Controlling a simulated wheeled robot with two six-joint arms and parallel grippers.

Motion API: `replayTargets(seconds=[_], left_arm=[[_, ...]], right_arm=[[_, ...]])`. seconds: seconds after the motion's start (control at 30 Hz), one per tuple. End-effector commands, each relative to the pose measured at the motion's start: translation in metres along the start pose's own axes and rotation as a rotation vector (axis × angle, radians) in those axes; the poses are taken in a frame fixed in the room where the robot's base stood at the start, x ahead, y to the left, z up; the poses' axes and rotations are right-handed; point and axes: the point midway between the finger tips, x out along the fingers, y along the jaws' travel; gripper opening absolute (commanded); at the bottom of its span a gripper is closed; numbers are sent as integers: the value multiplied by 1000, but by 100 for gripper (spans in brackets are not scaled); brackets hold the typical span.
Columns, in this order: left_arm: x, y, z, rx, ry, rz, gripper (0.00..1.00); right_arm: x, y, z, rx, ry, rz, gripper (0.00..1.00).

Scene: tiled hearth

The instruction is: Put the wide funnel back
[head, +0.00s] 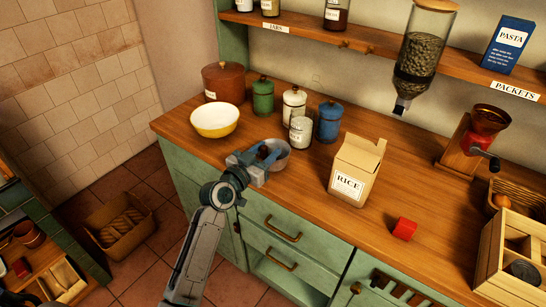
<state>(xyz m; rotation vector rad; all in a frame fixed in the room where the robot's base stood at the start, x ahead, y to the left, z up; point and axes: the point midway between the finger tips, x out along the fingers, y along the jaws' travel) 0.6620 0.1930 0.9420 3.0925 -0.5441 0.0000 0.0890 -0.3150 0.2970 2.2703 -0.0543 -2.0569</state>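My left gripper (266,154) reaches over the front edge of the wooden counter (240,166), its fingers at the near left side of a round grey metal vessel (283,161). The vessel is wide and open at the top, and may be the wide funnel. The gripper hides its left part and underside, so I cannot tell whether it has a spout. I cannot tell whether the fingers are closed on its rim or only beside it. My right gripper is out of view.
Behind stand a white tin (301,131), a blue canister (328,122), a green canister (263,96) and a yellow bowl (214,121). A rice box (356,170) and red cube (404,229) are to the right. A hopper (420,62) hangs above. Counter between box and grinder (475,140) is clear.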

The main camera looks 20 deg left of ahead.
Motion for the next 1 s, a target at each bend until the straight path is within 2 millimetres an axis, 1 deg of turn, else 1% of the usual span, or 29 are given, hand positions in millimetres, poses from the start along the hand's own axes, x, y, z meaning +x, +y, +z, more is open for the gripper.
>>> replayTargets(seconds=[0.03, 0.13, 0.37, 0.4, 0.6, 0.77, 1.0], left_arm=[[8, 0, -2, -1, 1, 0, 40], [16, -1, -1, 0, 0, 0, 40], [17, -1, 0, 2, 0, -1, 40], [17, -1, 0, 2, 0, -1, 38], [17, -1, 0, 2, 0, -1, 0], [17, -1, 0, 2, 1, -1, 0], [17, -1, -3, 2, 1, -1, 0]], right_arm=[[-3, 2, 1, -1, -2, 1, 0], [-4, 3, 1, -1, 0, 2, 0], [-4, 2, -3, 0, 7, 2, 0], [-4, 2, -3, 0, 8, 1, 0], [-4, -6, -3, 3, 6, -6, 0], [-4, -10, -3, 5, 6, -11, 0], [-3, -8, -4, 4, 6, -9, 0]])
